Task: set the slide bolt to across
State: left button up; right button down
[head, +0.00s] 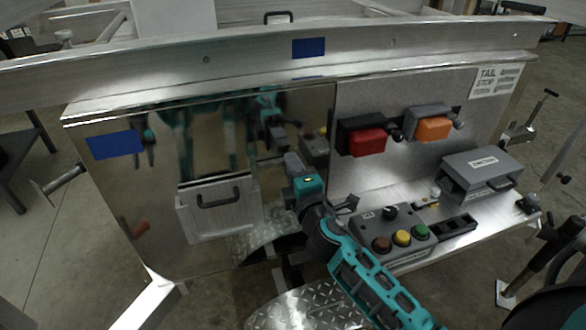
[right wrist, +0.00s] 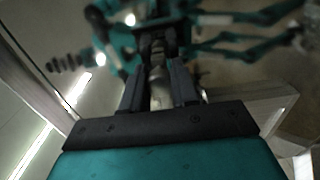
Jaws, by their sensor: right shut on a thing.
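My right gripper (head: 292,160) reaches up to the shiny metal panel, left of the red lamp. In the right wrist view its fingers (right wrist: 158,92) are closed on a small pale metal piece, which I take for the handle of the slide bolt (right wrist: 157,76). The bolt's body and its setting are hard to make out, as my gripper covers that spot in the head view and the panel mirrors my arms. My left gripper does not show directly.
A red lamp (head: 367,141) and an orange lamp (head: 433,129) sit right of the gripper. Below are a control box (head: 398,245) with coloured buttons and a grey lidded box (head: 481,172) on a metal shelf. A handled drawer front (head: 215,216) appears at left, possibly mirrored.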

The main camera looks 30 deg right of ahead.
aim_at(261, 168)
jog(key=shift+a, duration=0.1)
jog(key=a, duration=0.2)
jog(key=w+a+b, duration=0.1)
jog(key=a, duration=0.2)
jog(key=shift+w+a+f, duration=0.1)
jog(key=shift+a+f, duration=0.05)
jog(key=shift+a, duration=0.4)
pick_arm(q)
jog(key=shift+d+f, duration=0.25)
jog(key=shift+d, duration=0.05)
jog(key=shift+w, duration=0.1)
pick_arm(e)
jog(key=shift+a, duration=0.1)
jog(key=c, duration=1)
grip_release()
jog(key=shift+o, duration=0.5)
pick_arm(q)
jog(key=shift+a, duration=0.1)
